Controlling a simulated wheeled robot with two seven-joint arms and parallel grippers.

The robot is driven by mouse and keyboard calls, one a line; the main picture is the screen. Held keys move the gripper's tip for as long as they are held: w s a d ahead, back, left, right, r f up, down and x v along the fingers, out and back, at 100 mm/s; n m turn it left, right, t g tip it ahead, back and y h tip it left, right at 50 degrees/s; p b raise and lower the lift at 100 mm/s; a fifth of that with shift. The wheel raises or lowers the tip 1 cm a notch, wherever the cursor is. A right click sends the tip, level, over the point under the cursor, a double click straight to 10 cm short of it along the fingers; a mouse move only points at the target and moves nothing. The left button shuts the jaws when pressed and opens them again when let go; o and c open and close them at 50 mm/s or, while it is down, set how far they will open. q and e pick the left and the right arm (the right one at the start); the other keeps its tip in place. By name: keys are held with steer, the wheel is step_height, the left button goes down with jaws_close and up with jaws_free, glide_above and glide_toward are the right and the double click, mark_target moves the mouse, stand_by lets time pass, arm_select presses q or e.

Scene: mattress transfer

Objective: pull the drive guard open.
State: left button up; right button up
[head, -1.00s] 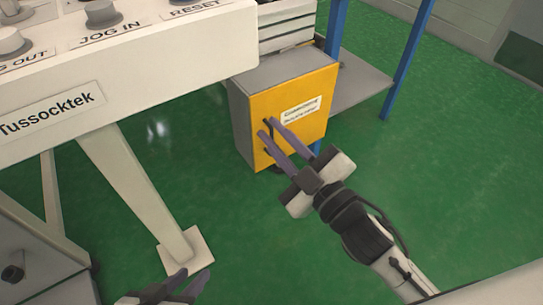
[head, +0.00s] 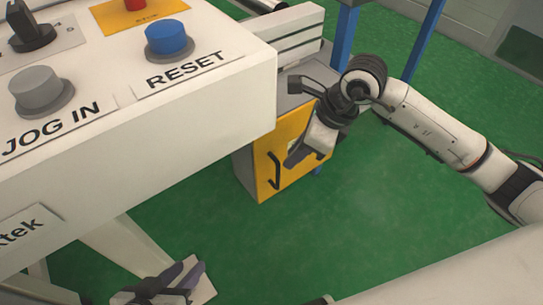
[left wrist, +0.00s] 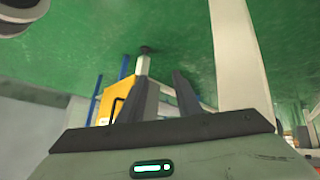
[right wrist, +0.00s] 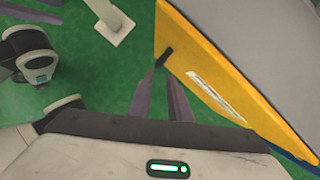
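The drive guard (head: 263,172) is a yellow panel on the front of a grey box, with a black vertical bar handle (head: 275,172). It looks closed. My right gripper (head: 292,160) is in front of the panel, right of the handle. In the right wrist view the guard (right wrist: 205,75) fills the right side. The right gripper's fingers (right wrist: 161,78) are apart, with the dark handle (right wrist: 164,59) just beyond the tips; I cannot tell whether they touch. My left gripper (head: 182,272) is low at the bottom, open and empty in the left wrist view (left wrist: 164,80), away from the guard.
A white control console with a blue RESET button (head: 169,40) and a grey JOG IN button (head: 41,92) overhangs at left. Its leg and foot plate (head: 203,283) stand behind my left gripper. Blue posts (head: 424,40) rise behind the box. Green floor (head: 370,210) is clear in front.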

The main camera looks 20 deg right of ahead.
steer(key=b, duration=0.3)
glide_above(278, 187)
steer(key=f, duration=0.8)
steer(key=shift+w+d, duration=0.1)
steer(key=shift+d, duration=0.15)
arm_select(q)
steer(key=shift+d+r+h, duration=0.2)
steer(key=shift+d+h, duration=0.2)
steer(key=shift+d, duration=0.5)
arm_select(e)
steer(key=shift+w+a+f, duration=0.2)
steer(key=shift+f, duration=0.35)
jaws_close()
